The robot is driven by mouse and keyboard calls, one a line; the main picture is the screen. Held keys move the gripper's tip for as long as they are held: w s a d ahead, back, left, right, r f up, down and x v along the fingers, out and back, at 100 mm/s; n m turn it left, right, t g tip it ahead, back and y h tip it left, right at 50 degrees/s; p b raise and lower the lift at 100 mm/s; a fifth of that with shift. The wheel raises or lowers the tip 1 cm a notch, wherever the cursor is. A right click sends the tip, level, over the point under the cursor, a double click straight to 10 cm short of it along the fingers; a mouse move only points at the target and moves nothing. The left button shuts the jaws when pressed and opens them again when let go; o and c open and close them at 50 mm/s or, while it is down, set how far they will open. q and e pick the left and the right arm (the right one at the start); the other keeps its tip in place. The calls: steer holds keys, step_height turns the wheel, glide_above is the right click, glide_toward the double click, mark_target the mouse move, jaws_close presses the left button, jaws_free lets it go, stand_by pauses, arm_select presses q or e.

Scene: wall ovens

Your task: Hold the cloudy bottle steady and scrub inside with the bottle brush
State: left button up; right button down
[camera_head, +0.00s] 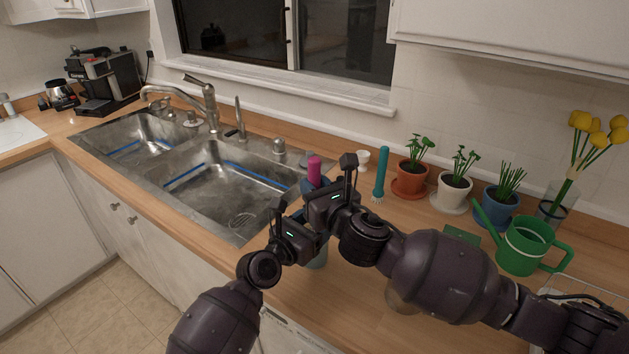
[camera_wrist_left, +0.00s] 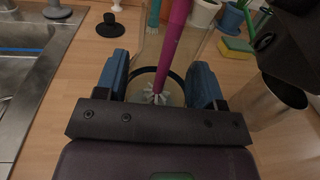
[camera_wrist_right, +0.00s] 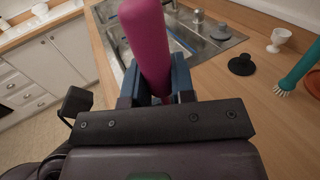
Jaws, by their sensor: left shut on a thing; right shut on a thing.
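The cloudy clear bottle (camera_wrist_left: 148,55) stands upright on the wooden counter. Only a lower bit of it (camera_head: 318,259) shows in the head view; my arms hide the rest. My left gripper (camera_wrist_left: 160,82) is shut around the bottle, one blue finger on each side. A magenta-handled bottle brush (camera_wrist_right: 147,45) is in my right gripper (camera_wrist_right: 156,85), which is shut on its handle above the bottle. In the left wrist view the brush (camera_wrist_left: 170,45) reaches down into the bottle, slightly tilted, with its white bristles near the bottom.
A second, teal brush (camera_head: 381,172) stands by the wall near a white cup (camera_head: 363,158) and a dark stopper (camera_wrist_right: 242,64). The double sink (camera_head: 215,185) is left. A metal cup (camera_wrist_left: 262,100), a sponge (camera_wrist_left: 237,47), potted plants (camera_head: 411,178) and a green watering can (camera_head: 525,245) are right.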

mark_target(317, 167)
steer(key=shift+f, duration=0.25)
steer(key=shift+r, duration=0.1)
steer(key=shift+r, duration=2.7)
steer(key=shift+r, duration=0.1)
step_height(317, 167, up, 12)
stand_by(0.7)
arm_select(q)
steer(key=o, duration=1.3)
steer(key=shift+c, duration=0.2)
steer(key=shift+s+a, duration=0.1)
